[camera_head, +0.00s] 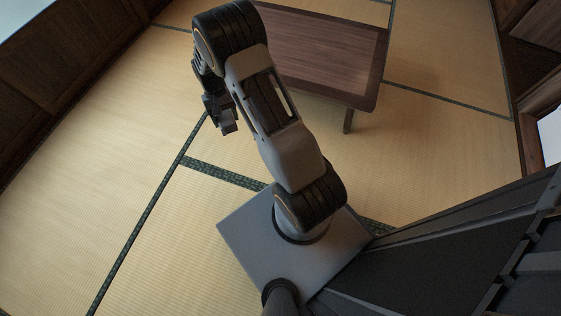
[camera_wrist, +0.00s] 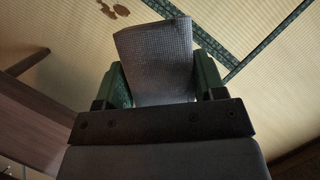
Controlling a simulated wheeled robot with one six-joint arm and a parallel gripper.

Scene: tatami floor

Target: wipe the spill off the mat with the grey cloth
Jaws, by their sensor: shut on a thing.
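My gripper (camera_wrist: 161,84) is shut on the grey cloth (camera_wrist: 153,50), a checked, textured piece standing up between the two dark green fingers in the wrist view. In the head view my gripper (camera_head: 222,116) hangs above the tatami, left of the low table; the cloth is too small to make out there. The spill (camera_wrist: 121,10) shows as small brown patches on the straw-coloured mat (camera_wrist: 62,28) at the top of the wrist view, beyond the cloth and apart from it. I cannot make out the spill in the head view.
A low dark wooden table (camera_head: 330,50) stands at the upper middle of the head view, close to my arm; its edge also shows at the left of the wrist view (camera_wrist: 35,125). Wooden walls (camera_head: 60,70) line the left. The tatami at left is clear.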

